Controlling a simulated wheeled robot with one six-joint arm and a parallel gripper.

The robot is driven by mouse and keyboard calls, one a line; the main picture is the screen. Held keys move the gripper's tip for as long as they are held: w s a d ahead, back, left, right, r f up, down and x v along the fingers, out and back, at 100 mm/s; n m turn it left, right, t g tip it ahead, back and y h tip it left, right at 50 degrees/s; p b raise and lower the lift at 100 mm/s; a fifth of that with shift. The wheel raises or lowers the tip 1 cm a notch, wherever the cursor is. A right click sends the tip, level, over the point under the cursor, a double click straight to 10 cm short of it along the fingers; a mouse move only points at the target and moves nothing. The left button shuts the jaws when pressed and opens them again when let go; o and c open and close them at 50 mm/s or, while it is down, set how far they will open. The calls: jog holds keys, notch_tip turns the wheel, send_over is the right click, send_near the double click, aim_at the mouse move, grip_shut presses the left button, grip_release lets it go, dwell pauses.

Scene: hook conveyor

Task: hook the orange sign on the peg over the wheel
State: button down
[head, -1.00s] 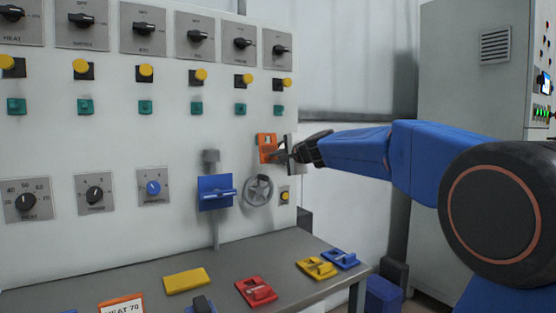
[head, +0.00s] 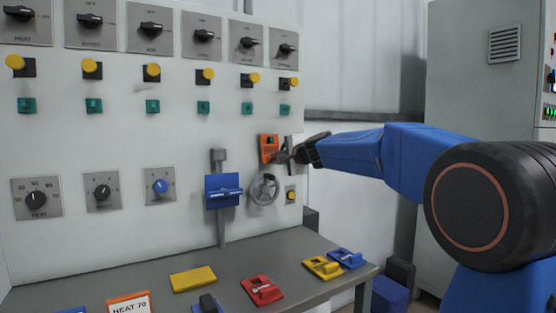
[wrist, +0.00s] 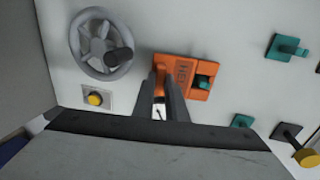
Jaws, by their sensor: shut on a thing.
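The orange sign (head: 268,148) is upright at the panel, above the grey wheel (head: 264,190). My gripper (head: 284,157) reaches in from the right and is shut on the sign's lower part. In the wrist view, the two fingers (wrist: 168,92) are close together at the sign (wrist: 178,69), and part of its lettering shows. A teal peg (wrist: 205,82) shows within the sign's opening. I cannot tell how deep the sign sits on it. The wheel (wrist: 104,45) with its dark knob is at upper left there. In the head view the sign hides this peg.
A yellow button (head: 291,195) is right of the wheel. Teal pegs (head: 246,109) line the panel above. The bench (head: 215,262) holds red, yellow and blue pieces and an orange HEAT 70 sign (head: 129,304).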

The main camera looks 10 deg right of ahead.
dwell(0.4)
jog(key=c, duration=1.7)
grip_release()
jog(key=v, duration=1.7)
jog(key=s+a+f+n+g, duration=0.2)
jog(key=s+f+n+g, duration=0.15)
jog(key=s+f, duration=0.6)
jog(key=s+a+f+n+g, duration=0.2)
jog(key=s+f+n, duration=0.2)
jog(key=s+f, duration=0.55)
jog(key=s+d+f+n+g+h, duration=0.1)
jog(key=s+d+f+n, duration=0.1)
jog(key=s+f, duration=0.4)
jog(key=s+d+f+n+g+h, duration=0.2)
jog(key=s+f, duration=0.5)
jog(key=s, duration=0.2)
jog(key=s+d+f+n+g+h, duration=0.1)
jog(key=s+d+f+n, duration=0.1)
jog(key=s+f, duration=0.5)
jog(key=shift+s+f+n+g+h, duration=0.25)
jog(key=shift+n+h, duration=0.15)
jog(key=shift+n, duration=0.05)
